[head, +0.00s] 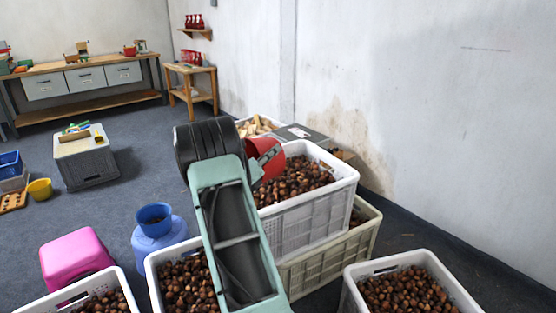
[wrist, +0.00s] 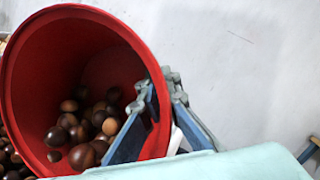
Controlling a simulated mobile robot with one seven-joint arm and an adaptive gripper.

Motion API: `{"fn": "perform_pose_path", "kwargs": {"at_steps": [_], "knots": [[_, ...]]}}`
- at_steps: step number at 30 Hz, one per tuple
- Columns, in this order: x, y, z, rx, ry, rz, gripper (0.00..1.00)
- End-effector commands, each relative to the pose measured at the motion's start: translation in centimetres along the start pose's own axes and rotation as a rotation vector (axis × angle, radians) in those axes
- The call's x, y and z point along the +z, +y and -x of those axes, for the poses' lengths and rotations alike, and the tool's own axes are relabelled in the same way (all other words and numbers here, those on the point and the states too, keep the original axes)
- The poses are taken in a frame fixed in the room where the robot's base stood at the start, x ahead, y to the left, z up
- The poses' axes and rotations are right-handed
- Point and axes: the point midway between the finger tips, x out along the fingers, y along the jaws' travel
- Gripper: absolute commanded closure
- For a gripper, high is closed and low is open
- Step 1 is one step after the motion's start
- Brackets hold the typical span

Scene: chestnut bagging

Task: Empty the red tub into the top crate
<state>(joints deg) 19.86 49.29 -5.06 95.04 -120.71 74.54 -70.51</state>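The red tub (head: 266,158) is held tilted above the top crate (head: 312,212), a white crate heaped with chestnuts. In the wrist view the tub (wrist: 85,30) has its mouth facing the camera, with several chestnuts (wrist: 88,125) lying inside on its lower wall. My gripper (wrist: 158,92) is shut on the tub's rim, one finger inside and one outside. In the head view my arm hides most of the gripper and part of the tub. The top crate stands on a beige crate (head: 335,259).
White crates of chestnuts stand at the front left (head: 132,290), front middle (head: 153,280) and front right (head: 352,298). A pink tub (head: 75,255) and a blue tub (head: 154,214) on a blue base are at left. A wall rises close behind the crates.

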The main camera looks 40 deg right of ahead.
Motion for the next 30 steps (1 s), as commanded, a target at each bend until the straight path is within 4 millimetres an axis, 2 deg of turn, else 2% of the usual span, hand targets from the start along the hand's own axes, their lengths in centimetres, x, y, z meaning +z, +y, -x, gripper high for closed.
{"fn": "perform_pose_path", "kwargs": {"at_steps": [1, 12, 18, 30], "knots": [[-0.2, 0.6, 0.6, -0.018, -0.027, 0.008, 1.0], [1.7, 0.4, 3.8, -0.196, -0.24, 0.104, 1.0], [2.1, 0.2, 4.4, -0.238, -0.286, 0.125, 1.0], [2.2, 0.1, 4.5, -0.245, -0.293, 0.127, 1.0]]}}
